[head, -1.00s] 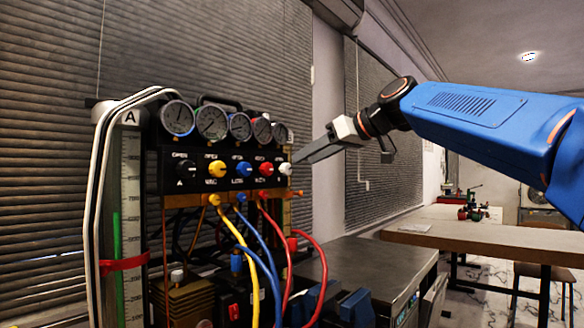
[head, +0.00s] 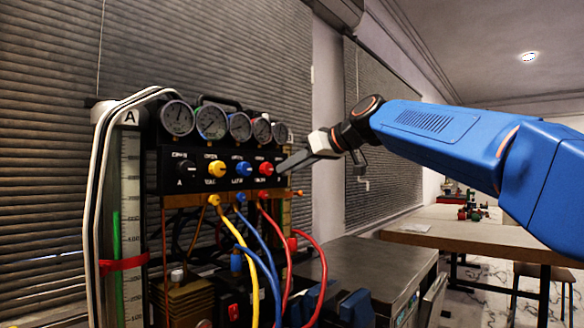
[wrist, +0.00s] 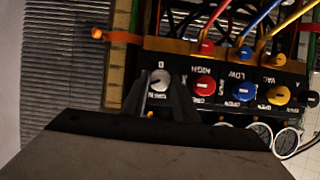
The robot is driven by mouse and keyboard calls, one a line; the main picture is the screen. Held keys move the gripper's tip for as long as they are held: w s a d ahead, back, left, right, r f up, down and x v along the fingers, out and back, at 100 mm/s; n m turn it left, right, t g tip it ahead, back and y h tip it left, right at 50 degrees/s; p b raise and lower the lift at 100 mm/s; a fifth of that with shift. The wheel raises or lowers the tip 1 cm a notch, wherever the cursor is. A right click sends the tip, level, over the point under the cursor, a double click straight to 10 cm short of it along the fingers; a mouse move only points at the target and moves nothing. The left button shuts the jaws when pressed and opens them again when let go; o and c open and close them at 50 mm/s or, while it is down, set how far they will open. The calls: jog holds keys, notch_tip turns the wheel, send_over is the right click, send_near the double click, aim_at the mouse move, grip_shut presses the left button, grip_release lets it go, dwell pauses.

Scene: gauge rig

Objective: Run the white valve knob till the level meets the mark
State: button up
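The white valve knob (wrist: 160,80) is at the end of the black valve panel in the wrist view. In the head view my gripper hides it. My gripper (wrist: 160,88) has its two dark fingers apart, one on each side of the knob; I cannot tell if they touch it. In the head view my gripper (head: 282,168) reaches the panel's right end from the right. The tall scaled gauge (head: 132,215) stands at the left. A green column (head: 116,250) shows in it, its top well above a red band (head: 124,264) that wraps the gauge.
Red (head: 266,169), blue (head: 244,169), yellow (head: 217,169) and black (head: 187,170) knobs line the panel, with round dials (head: 211,122) above. Coloured hoses (head: 262,250) hang below. A dark-topped cabinet (head: 370,265) stands at the right.

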jog(key=shift+c, duration=0.7)
jog(key=m+g, duration=0.1)
jog(key=m+g+y, duration=0.1)
jog(key=m, duration=0.1)
jog(key=shift+w+d+m+y, duration=0.15)
jog(key=shift+m+y, duration=0.15)
jog(key=o, duration=1.1)
jog(key=shift+c, duration=0.2)
jog(key=v, duration=1.7)
jog(key=shift+d, duration=0.25)
